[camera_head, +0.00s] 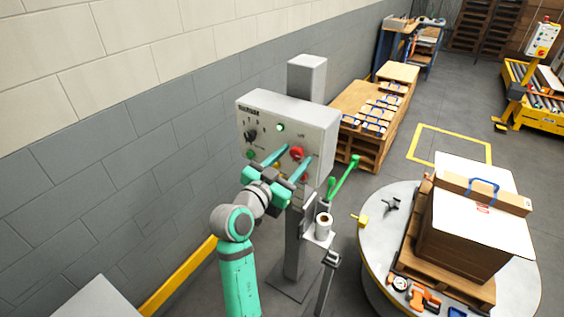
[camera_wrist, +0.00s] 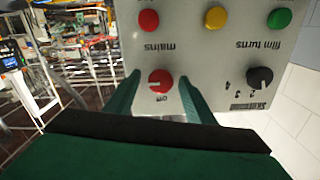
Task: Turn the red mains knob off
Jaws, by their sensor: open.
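The red mains knob (camera_head: 297,153) is on the front of the grey control box (camera_head: 318,123). In the wrist view the picture is upside down, and the knob (camera_wrist: 161,82) sits between the "mains" and "off" labels. I cannot tell clearly which way its pale mark points. My gripper (camera_head: 298,151) is open in front of the panel. In the wrist view its green fingers (camera_wrist: 159,79) stand on either side of the knob, with a visible space at each side. Nothing is held.
A black selector knob (camera_wrist: 260,78) and red (camera_wrist: 148,21), yellow (camera_wrist: 216,17) and green (camera_wrist: 279,18) buttons share the panel. A green-handled lever (camera_head: 343,175) and a paper roll (camera_head: 323,225) stand right of my arm. A round turntable (camera_head: 376,235) carries a boxed pallet.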

